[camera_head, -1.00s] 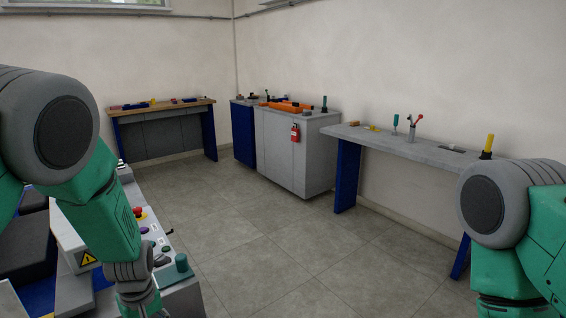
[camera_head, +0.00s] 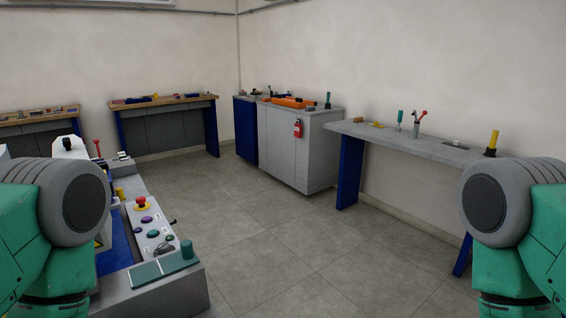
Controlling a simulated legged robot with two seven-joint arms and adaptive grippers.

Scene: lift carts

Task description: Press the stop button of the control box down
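The control box (camera_head: 152,232) is a light panel on the grey and blue machine at the left. Its stop button (camera_head: 141,202) is a red mushroom knob on a yellow collar at the far end of the panel. Nearer on the panel sit a purple button (camera_head: 146,220), dark and green buttons, and a dark knob. My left arm stands just left of the panel and my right arm is at the right edge, far from it. Both grippers are out of the picture.
A grey bench (camera_head: 400,143) with levers stands along the right wall. A grey cabinet (camera_head: 290,150) and wooden-topped tables (camera_head: 165,103) stand at the back. The middle floor is clear.

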